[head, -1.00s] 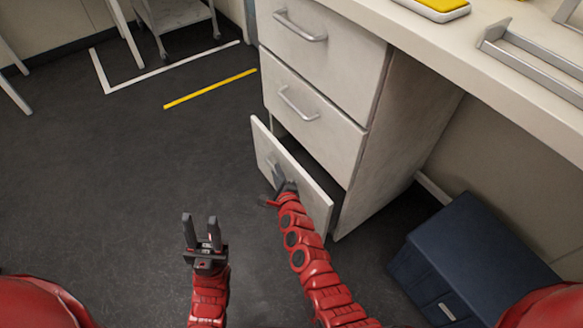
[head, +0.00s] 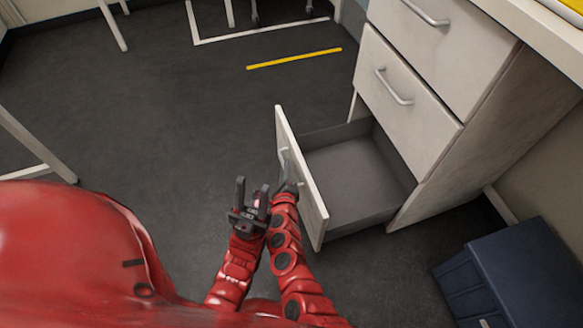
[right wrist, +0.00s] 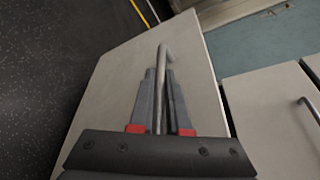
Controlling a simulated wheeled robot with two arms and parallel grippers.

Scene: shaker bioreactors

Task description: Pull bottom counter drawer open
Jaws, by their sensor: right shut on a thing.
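The bottom counter drawer (head: 358,178) stands well open in the head view, and its grey inside looks empty. Its white front (head: 305,185) faces left, and its handle (head: 285,158) is partly hidden by my right gripper. My right gripper (head: 288,180) is shut on that handle. In the right wrist view, the right gripper's fingers (right wrist: 161,100) close around the metal bar handle (right wrist: 165,58) on the white drawer front (right wrist: 110,85). My left gripper (head: 254,197) is open and empty, close beside the right gripper in the head view.
The two upper drawers (head: 410,100) of the counter are shut. A dark blue bin (head: 520,280) stands on the floor at the lower right. White table legs show at the left. The dark floor (head: 180,130) left of the drawer is clear, with a yellow line (head: 294,58).

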